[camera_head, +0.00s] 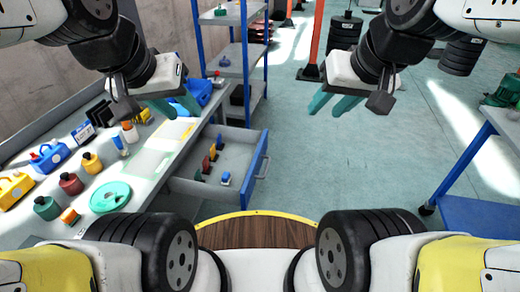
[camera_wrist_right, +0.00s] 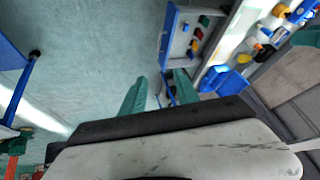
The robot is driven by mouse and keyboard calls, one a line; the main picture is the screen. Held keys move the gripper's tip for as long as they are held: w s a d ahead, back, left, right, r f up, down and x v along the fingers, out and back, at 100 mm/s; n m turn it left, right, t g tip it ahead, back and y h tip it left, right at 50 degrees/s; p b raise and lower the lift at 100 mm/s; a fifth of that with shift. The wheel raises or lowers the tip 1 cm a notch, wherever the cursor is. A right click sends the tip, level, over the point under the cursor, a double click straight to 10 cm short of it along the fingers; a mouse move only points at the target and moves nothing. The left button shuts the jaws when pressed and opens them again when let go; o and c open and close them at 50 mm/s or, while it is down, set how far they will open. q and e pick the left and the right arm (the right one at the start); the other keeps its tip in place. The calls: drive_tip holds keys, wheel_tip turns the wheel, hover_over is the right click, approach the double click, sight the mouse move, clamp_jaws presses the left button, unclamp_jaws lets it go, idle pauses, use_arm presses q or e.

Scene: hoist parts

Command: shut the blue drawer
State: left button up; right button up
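The blue drawer (camera_head: 259,168) stands pulled out from the workbench, with a blue front, a handle and a grey inside. It holds several small red, green, yellow and blue items. It also shows in the right wrist view (camera_wrist_right: 169,32), beyond the fingertips. My left gripper (camera_head: 186,115) is open and empty, above the bench and left of the drawer in the head view. My right gripper (camera_head: 327,112) is open and empty, up and to the right of the drawer front. Its parted teal fingers show in the right wrist view (camera_wrist_right: 160,96). Neither gripper touches the drawer.
The workbench (camera_head: 150,190) carries bottles, canisters and a teal round dish (camera_head: 110,197). A blue-posted shelf (camera_head: 245,60) stands behind the drawer. A blue table (camera_head: 480,215) is at the right. The floor (camera_head: 330,165) right of the drawer is clear.

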drive_tip(key=w, duration=0.1)
drive_tip(key=w+m, duration=0.1)
drive_tip(key=w+f+g, duration=0.1)
drive_tip(key=shift+a+m, duration=0.3)
clamp_jaws()
drive_tip(key=w+f+m+g+y, duration=0.3)
drive_tip(key=w+f+m, duration=0.7)
drive_tip(key=w, duration=0.5)
drive_tip(key=w+d+f+m+y, duration=0.15)
drive_tip(key=w+f+m, duration=0.3)
drive_tip(key=f, duration=0.75)
drive_tip(key=w+d+f+m+y, duration=0.1)
drive_tip(key=w+d+f+m, duration=0.3)
drive_tip(key=f, duration=0.8)
drive_tip(key=w+a+f+m, duration=0.1)
drive_tip(key=w+a+f, duration=0.2)
drive_tip(key=a+f, duration=0.6)
drive_tip(key=shift+a, duration=1.05)
